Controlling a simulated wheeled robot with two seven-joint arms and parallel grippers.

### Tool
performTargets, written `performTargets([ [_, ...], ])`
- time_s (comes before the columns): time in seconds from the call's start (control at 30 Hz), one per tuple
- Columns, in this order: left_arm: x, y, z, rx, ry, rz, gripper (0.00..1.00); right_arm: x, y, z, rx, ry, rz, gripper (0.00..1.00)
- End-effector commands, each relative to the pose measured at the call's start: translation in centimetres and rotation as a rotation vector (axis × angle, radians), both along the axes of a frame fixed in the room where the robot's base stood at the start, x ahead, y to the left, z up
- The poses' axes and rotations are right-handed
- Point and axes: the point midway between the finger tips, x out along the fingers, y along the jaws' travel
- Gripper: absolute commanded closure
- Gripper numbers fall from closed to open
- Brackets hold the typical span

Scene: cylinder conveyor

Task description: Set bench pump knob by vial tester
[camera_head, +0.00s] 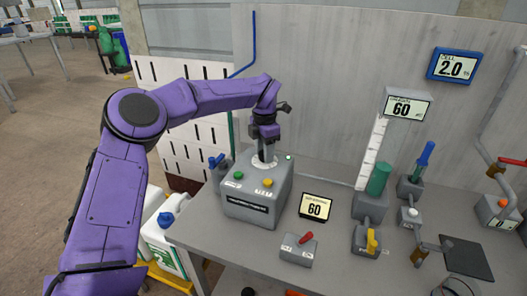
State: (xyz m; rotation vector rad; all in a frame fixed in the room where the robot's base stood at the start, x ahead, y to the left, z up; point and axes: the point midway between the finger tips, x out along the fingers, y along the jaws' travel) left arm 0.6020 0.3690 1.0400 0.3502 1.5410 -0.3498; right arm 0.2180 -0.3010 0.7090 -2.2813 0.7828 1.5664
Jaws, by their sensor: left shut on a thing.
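The bench pump (250,207) is a grey box on the left part of the bench, with a green and a yellow button on top. A white round dial (257,165) sits at its top back. My left gripper (264,155) points down over this dial and is shut on the knob there, which the fingers mostly hide. A blue-framed wall display (457,66) reads 2.0. A display on a column (408,106) reads 60, and a small bench display (317,207) also reads 60. I cannot tell which device is the vial tester. My right gripper is not in view.
A grey box with a red lever (306,238) and one with a yellow lever (371,241) stand toward the front. A green cylinder (379,180) stands by the white scale (372,152). A dark pad (467,257) lies at right. White jugs (160,238) stand left of the bench.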

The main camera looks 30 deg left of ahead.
Motion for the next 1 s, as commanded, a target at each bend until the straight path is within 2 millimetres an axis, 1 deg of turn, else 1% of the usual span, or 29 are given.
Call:
performTargets([
  [0.03,0.0,-0.1,-0.4,-0.004,-0.001,0.064,0.87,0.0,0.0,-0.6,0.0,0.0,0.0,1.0],
  [0.1,0.0,0.0,-0.4,-0.004,-0.001,0.168,0.87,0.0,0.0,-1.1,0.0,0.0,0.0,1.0],
  [0.2,0.0,0.0,-0.3,-0.003,-0.001,0.289,0.87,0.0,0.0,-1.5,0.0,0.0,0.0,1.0],
  [0.27,0.0,0.0,-0.2,-0.002,-0.001,0.337,0.87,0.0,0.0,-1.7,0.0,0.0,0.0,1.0],
  [0.37,0.0,0.0,-0.1,-0.002,-0.001,0.369,0.87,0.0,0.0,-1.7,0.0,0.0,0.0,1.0],
  [0.57,0.0,0.0,0.0,-0.001,-0.001,0.369,0.87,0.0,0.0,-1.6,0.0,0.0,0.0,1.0],
  [0.6,0.0,0.0,0.0,-0.001,-0.001,0.369,0.54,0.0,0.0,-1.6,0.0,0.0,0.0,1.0],
  [0.67,0.0,0.0,0.0,-0.001,-0.001,0.369,0.34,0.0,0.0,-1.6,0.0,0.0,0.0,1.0],
  [0.7,0.0,0.1,0.0,-0.002,0.0,0.369,0.31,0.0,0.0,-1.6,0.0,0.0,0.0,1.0],
  [0.93,-0.1,0.1,0.0,-0.002,0.0,0.369,0.31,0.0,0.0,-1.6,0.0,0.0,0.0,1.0],
  [1.0,0.0,0.1,0.3,-0.001,-0.002,0.37,0.31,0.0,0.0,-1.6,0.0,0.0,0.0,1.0],
])
